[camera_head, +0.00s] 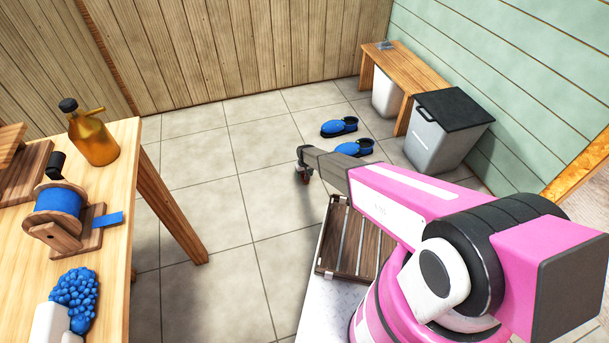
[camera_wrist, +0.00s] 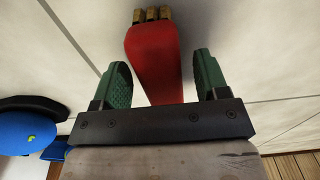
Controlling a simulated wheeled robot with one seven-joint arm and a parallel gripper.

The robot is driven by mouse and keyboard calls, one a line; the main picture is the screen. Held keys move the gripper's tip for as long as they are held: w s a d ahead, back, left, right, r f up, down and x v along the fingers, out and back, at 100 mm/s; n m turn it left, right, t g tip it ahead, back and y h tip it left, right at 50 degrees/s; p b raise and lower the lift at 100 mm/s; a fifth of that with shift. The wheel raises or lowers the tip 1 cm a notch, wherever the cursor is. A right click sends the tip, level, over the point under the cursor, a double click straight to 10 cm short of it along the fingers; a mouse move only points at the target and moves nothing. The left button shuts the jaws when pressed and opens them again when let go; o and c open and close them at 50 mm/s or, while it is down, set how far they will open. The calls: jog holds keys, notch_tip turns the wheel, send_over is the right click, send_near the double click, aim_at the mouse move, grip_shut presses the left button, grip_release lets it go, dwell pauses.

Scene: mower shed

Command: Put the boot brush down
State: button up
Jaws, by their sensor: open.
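The boot brush (camera_wrist: 153,50) shows in the wrist view as a red body with tan bristle tufts at its far end. It lies between the two green finger pads of my gripper (camera_wrist: 161,80). The jaws are open, with a gap showing on the right side of the brush. Its near end is hidden behind the gripper's dark bar. Pale tiled floor shows behind it, but I cannot tell whether it rests there. In the head view my gripper (camera_head: 303,163) is low over the tiles, with a small reddish bit at its tip.
Blue shoes (camera_head: 340,126) stand on the floor just beyond my gripper. A grey bin with a black lid (camera_head: 438,128) and a wooden bench (camera_head: 407,66) line the right wall. A workbench (camera_head: 118,170) with a bottle (camera_head: 92,138) and reel (camera_head: 57,203) stands left. Middle floor is clear.

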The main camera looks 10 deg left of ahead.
notch_tip(320, 180, up, 12)
jog(key=s+d+r+m, duration=0.1)
jog(key=s+d+r, duration=0.1)
jog(key=d+r, duration=0.6)
jog(key=s+d+r+m, duration=0.1)
jog(key=s+d+r, duration=0.1)
jog(key=d+r, duration=0.55)
jog(key=s+d+r+m, duration=0.2)
jog(key=s+d+r, duration=0.8)
jog(key=d+r, duration=0.2)
jog(key=s+d+r+m, duration=0.2)
jog(key=s+d+r, duration=0.8)
jog(key=d+r, duration=0.3)
jog(key=d, duration=0.3)
jog(key=shift+d, duration=0.25)
jog(key=shift+o, duration=0.4)
